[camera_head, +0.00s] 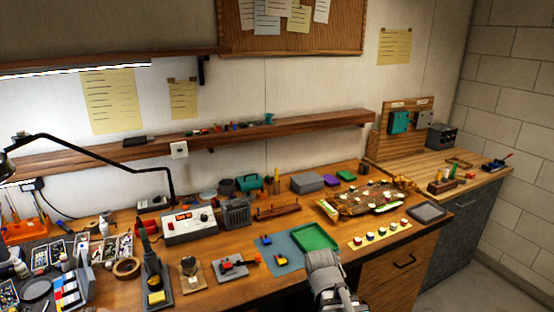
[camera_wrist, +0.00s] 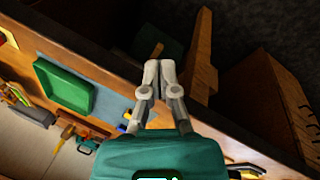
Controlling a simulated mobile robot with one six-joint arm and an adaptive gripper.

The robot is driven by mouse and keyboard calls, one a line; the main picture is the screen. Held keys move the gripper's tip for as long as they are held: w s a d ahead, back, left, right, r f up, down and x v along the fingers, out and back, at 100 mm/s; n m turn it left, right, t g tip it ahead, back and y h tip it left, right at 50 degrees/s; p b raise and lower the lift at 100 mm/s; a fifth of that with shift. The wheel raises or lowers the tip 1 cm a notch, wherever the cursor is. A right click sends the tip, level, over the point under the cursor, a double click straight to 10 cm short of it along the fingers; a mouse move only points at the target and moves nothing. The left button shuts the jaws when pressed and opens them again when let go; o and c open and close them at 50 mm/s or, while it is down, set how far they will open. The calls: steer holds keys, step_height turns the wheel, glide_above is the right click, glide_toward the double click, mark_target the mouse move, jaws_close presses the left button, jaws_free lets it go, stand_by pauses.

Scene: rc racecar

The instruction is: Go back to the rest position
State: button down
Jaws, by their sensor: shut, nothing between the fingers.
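My gripper (camera_wrist: 159,80) shows in the wrist view with its two grey fingers shut together and nothing between them. It is over the front edge of the workbench, with dark space beyond the fingertips. In the head view part of my arm (camera_head: 328,275) rises at the bottom centre, in front of the bench edge; the fingertips cannot be made out there. The green tray (camera_head: 315,238) lies on the bench just behind it, and the tray (camera_wrist: 65,86) also shows left of the fingers in the wrist view.
A blue-grey mat (camera_head: 284,262) with small coloured parts lies left of the tray. A yellow strip (camera_head: 378,234) with several small pieces lies to the right. A wooden drawer cabinet (camera_head: 400,268) stands under the bench. A desk lamp (camera_head: 95,152) and a crowded tool area fill the left.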

steer(key=s+d+m+g+y, duration=0.1)
steer(key=s+m, duration=0.4)
steer(key=m, duration=0.6)
steer(key=d+g, duration=0.1)
steer(key=d, duration=0.1)
steer(key=shift+d+f+g+y, duration=0.3)
steer(key=shift+d+f+g, duration=0.05)
steer(key=shift+g, duration=0.05)
steer(key=c, duration=1.3)
jaws_free()
steer(key=shift+s, duration=0.1)
steer(key=shift+c, duration=0.2)
